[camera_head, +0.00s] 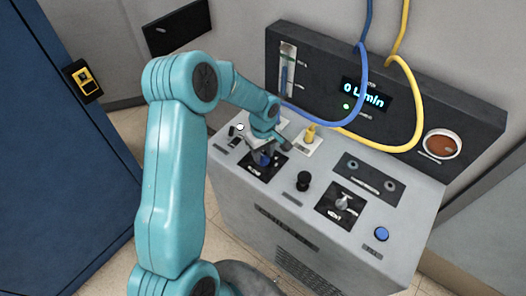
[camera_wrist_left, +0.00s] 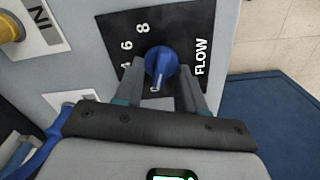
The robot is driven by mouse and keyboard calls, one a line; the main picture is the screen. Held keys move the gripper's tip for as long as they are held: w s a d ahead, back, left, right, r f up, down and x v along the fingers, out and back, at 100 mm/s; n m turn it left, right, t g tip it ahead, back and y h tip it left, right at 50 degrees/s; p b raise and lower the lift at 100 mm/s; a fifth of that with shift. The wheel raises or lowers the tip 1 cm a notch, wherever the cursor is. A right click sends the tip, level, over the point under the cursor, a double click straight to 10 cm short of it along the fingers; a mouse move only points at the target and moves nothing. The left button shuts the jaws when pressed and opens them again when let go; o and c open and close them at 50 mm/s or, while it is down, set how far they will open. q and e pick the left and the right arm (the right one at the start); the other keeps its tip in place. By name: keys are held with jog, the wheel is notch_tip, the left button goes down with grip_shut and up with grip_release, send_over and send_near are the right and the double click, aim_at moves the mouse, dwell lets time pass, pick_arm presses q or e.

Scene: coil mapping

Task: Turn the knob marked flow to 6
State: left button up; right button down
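The blue flow knob (camera_wrist_left: 161,62) sits on a black plate marked FLOW in the left wrist view. White figures 6 and 8 show to its upper left, and the 4 is partly hidden. A pale pointer mark on the knob faces down toward my gripper. My left gripper (camera_wrist_left: 163,72) has one finger on each side of the knob, close to it; whether they touch it is unclear. In the head view my left gripper (camera_head: 262,150) is over the knob (camera_head: 262,158), which is mostly hidden. My right gripper is out of view.
The display (camera_head: 364,97) reads 0 L/min. A yellow connector (camera_head: 310,133), a black knob (camera_head: 304,181), a silver switch (camera_head: 344,203) and a blue button (camera_head: 381,234) stand on the console. Blue (camera_head: 366,30) and yellow (camera_head: 418,118) hoses loop above. A blue cabinet (camera_head: 45,150) is at left.

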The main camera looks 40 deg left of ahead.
pick_arm(q)
jog(key=shift+s+a, duration=0.1)
jog(key=shift+c, duration=0.9)
grip_shut()
